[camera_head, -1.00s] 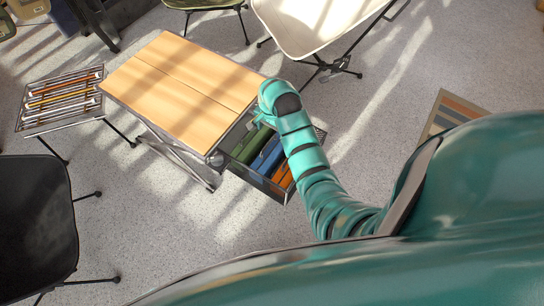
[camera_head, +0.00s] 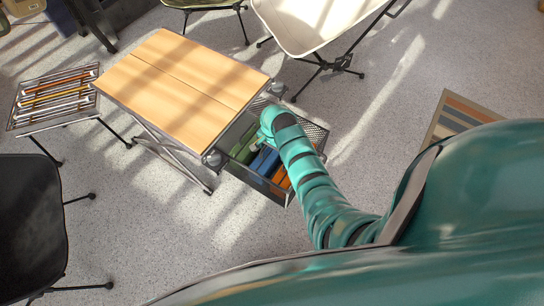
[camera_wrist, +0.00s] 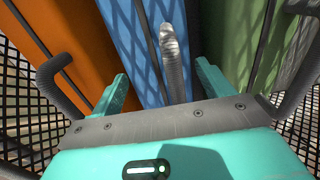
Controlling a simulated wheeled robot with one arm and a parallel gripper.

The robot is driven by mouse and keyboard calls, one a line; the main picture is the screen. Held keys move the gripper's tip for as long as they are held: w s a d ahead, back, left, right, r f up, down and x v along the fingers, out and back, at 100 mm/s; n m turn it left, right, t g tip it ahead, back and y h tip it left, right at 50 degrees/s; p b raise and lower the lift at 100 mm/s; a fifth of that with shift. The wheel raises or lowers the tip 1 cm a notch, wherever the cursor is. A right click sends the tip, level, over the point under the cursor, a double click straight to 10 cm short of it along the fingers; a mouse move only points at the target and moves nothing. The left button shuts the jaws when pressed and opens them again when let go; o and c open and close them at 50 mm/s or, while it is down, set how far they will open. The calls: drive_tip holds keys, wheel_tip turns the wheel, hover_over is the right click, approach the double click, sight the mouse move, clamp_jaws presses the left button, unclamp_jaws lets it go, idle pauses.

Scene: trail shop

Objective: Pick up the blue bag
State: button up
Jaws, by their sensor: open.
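The blue bag (camera_head: 264,160) stands in a dark mesh basket (camera_head: 318,137) beside the wooden-topped table, between an orange bag (camera_head: 281,178) and a green bag (camera_head: 243,143). In the wrist view the blue bag (camera_wrist: 130,40) lies straight ahead, with a grey handle (camera_wrist: 173,65) rising from it. My gripper (camera_wrist: 163,76) is open, its teal fingers on either side of that handle. I cannot tell whether either finger touches it. In the head view my forearm and wrist hide part of the basket and the bags.
The orange bag (camera_wrist: 60,35) and the green bag (camera_wrist: 245,35) flank the blue one closely, each with a curved dark handle near my gripper. The wooden table (camera_head: 180,85) adjoins the basket. A white chair (camera_head: 310,25) stands behind.

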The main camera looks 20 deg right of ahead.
drive_tip(key=shift+f, duration=0.65)
drive_tip(key=c, duration=1.1)
drive_tip(key=shift+r, duration=0.15)
drive_tip(key=shift+c, duration=0.2)
